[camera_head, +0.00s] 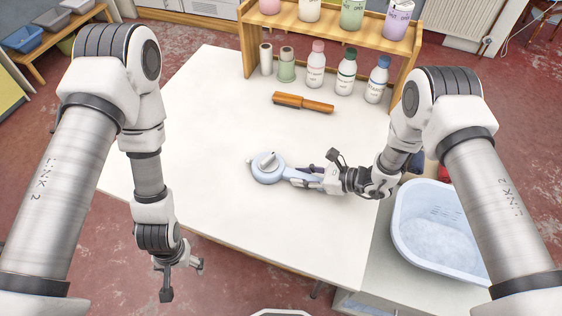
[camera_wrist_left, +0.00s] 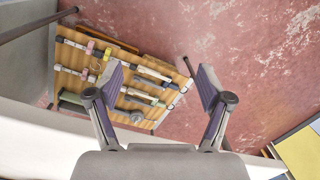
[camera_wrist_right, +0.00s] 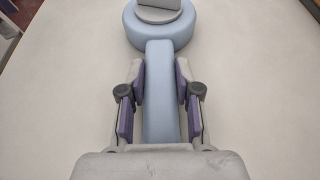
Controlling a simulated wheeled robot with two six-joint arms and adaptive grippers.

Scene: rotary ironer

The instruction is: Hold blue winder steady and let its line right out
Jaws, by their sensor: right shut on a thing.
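The blue winder (camera_head: 268,168) lies on the white table, with a round body and a straight handle pointing to the right. A grey crank or knob sits on top of its body. In the right wrist view the winder's round body (camera_wrist_right: 160,28) is at the top, and its handle runs down between the fingers. My right gripper (camera_head: 312,178) is shut on the handle; it also shows in the right wrist view (camera_wrist_right: 160,105). My left gripper (camera_head: 180,278) hangs off the table's front left edge, open and empty; its spread fingers show in the left wrist view (camera_wrist_left: 160,90). I cannot make out the line.
The white table (camera_head: 200,150) is clear around the winder. Several bottles, including a pink-capped one (camera_head: 316,65), stand beneath a wooden shelf (camera_head: 330,25). A pale blue basin (camera_head: 440,235) stands at the right.

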